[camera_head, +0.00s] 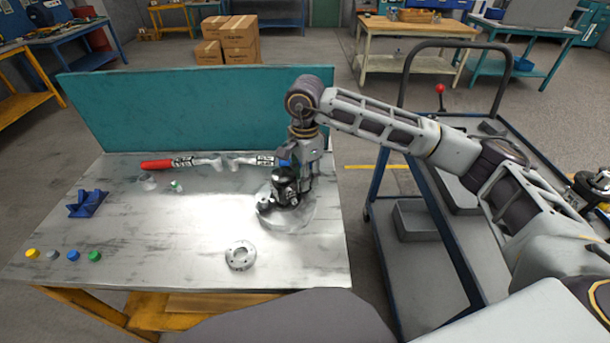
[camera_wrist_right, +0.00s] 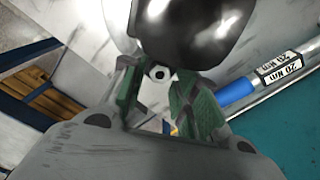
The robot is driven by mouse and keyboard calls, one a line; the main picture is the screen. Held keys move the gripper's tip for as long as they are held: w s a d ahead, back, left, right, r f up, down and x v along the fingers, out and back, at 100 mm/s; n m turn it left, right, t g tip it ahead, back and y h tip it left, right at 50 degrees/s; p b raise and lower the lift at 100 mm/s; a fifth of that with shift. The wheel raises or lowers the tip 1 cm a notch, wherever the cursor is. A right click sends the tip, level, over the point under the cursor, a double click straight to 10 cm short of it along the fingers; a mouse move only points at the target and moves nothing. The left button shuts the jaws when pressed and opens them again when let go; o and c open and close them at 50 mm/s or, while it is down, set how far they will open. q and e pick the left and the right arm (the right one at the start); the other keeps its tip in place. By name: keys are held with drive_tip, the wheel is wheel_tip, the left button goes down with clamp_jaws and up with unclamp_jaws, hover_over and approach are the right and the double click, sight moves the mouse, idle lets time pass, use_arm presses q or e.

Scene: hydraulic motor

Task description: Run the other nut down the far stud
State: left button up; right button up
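The dark hydraulic motor (camera_head: 284,186) stands on a round grey base on the right part of the metal bench. Its glossy black body also shows at the top of the wrist view (camera_wrist_right: 195,25). My right gripper (camera_head: 303,165) reaches down at the motor's far right side. In the wrist view its two green-padded fingers (camera_wrist_right: 160,88) stand apart, with a small pale round part with a dark centre (camera_wrist_right: 159,73) between them. This looks like a stud end or nut; I cannot tell which. Gaps seem to show beside it. My left gripper is out of view.
A red-handled wrench (camera_head: 157,164) and a blue-handled wrench (camera_wrist_right: 236,92) lie along the teal back panel (camera_head: 200,110). A grey flange ring (camera_head: 240,256), a blue holder (camera_head: 87,204) and several coloured caps lie on the bench. A blue-framed cart (camera_head: 420,255) stands to the right.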

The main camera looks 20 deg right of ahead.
drive_tip(key=shift+f+n+b, duration=0.1)
drive_tip(key=shift+n+b, duration=0.45)
drive_tip(key=shift+n, duration=0.35)
drive_tip(key=shift+n+b, duration=0.85)
drive_tip(key=shift+n, duration=0.95)
drive_tip(key=shift+s+a, duration=0.15)
drive_tip(key=shift+c, duration=0.4)
clamp_jaws()
drive_tip(key=shift+a, duration=0.1)
drive_tip(key=shift+m, duration=0.3)
